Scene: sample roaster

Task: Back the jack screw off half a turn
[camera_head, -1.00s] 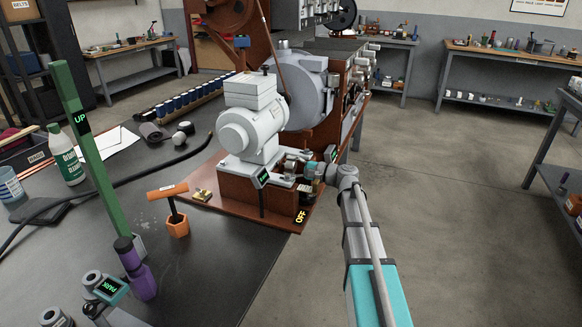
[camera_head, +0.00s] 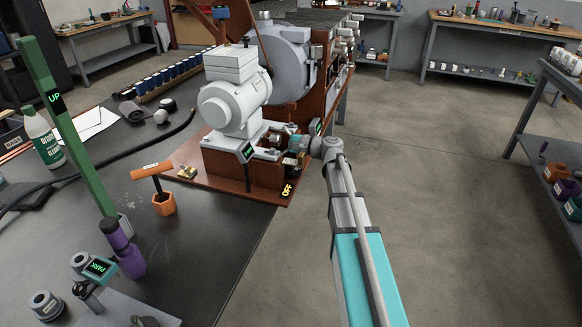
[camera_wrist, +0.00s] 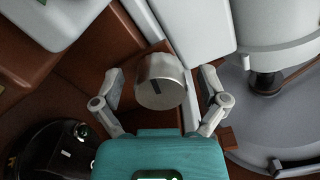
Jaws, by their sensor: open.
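A short silver cylinder with a dark mark on its face, which looks like the jack screw head (camera_wrist: 160,82), shows in the wrist view. My gripper (camera_wrist: 162,88) is open, with one finger on each side of it. Gaps show between both fingers and the metal, so I see no contact. In the head view my gripper (camera_head: 296,143) reaches in from the right, beside the grey motor (camera_head: 232,100) and its brown base (camera_head: 222,168). The screw cannot be made out in that view.
An orange holder with a T-handled tool (camera_head: 163,204), a green post (camera_head: 75,140) and a purple tool (camera_head: 124,250) stand on the black bench to the left. The floor on the right is clear.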

